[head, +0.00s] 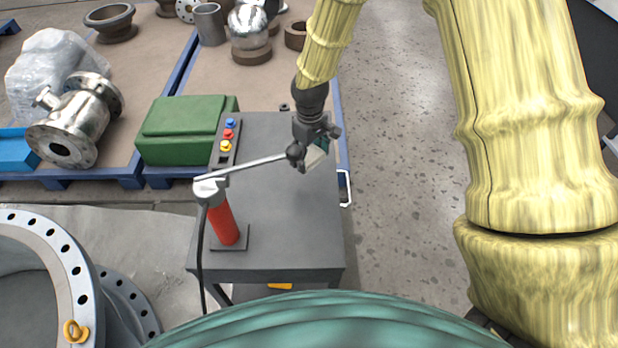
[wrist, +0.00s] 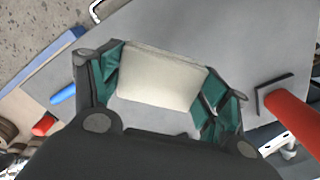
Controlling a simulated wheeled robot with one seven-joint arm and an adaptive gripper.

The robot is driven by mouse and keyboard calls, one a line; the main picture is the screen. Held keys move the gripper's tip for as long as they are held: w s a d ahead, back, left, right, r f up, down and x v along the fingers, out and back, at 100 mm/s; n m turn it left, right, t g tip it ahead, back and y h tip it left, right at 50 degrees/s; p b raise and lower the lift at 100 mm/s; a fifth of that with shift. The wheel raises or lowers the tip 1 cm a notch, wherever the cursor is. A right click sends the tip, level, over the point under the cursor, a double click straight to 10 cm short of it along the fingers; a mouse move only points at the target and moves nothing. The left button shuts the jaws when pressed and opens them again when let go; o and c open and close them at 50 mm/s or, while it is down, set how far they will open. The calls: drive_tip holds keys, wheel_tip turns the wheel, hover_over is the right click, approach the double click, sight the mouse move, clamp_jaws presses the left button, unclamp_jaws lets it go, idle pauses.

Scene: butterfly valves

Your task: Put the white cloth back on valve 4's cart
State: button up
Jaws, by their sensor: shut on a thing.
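My gripper (head: 318,146) is over the right part of a dark grey cart top (head: 285,225). It is shut on the white cloth (head: 315,158), which looks like a small pale folded pad. In the wrist view the cloth (wrist: 160,78) sits between the green-padded fingers, with the grey cart top (wrist: 235,45) behind it. I cannot tell whether the cloth touches the cart top. No number shows on the cart.
A red post (head: 222,222) on the cart carries a metal arm (head: 255,164) reaching close to my gripper. A button strip (head: 227,138) is at the cart's back left. The cart top's front middle is clear. A flanged valve (head: 75,120) lies left.

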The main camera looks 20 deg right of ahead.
sight(310, 182)
drive_tip(key=shift+f+p, duration=0.45)
drive_tip(key=shift+f, duration=4.1)
drive_tip(key=shift+f, duration=0.1)
drive_tip(key=o, duration=1.2)
wheel_tip(310, 182, up, 12)
drive_tip(key=shift+r+b, duration=0.1)
drive_tip(key=shift+b, duration=0.55)
